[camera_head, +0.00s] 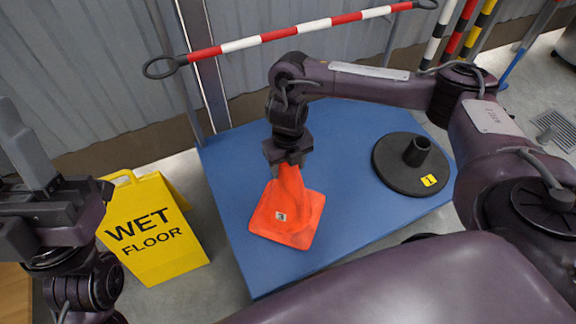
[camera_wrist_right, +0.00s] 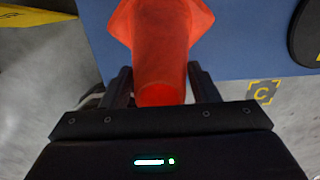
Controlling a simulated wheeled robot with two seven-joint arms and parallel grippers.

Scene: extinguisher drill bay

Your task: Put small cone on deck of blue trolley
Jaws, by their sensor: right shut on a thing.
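The small orange cone (camera_head: 290,207) has a square base and is upright over the blue trolley deck (camera_head: 345,150), toward its front left. I cannot tell whether its base touches the deck. My right gripper (camera_head: 288,160) points down and is shut on the cone's top. In the right wrist view the cone (camera_wrist_right: 163,40) sits between the two fingers of the right gripper (camera_wrist_right: 162,88). My left gripper (camera_head: 25,145) is at the left edge of the head view, away from the cone; its fingers are only partly seen.
A black round base (camera_head: 400,175) with a yellow tag lies on the deck's right. A yellow wet floor sign (camera_head: 150,230) stands left of the trolley. A red and white bar (camera_head: 290,32) crosses at the back. Striped poles (camera_head: 455,30) stand back right.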

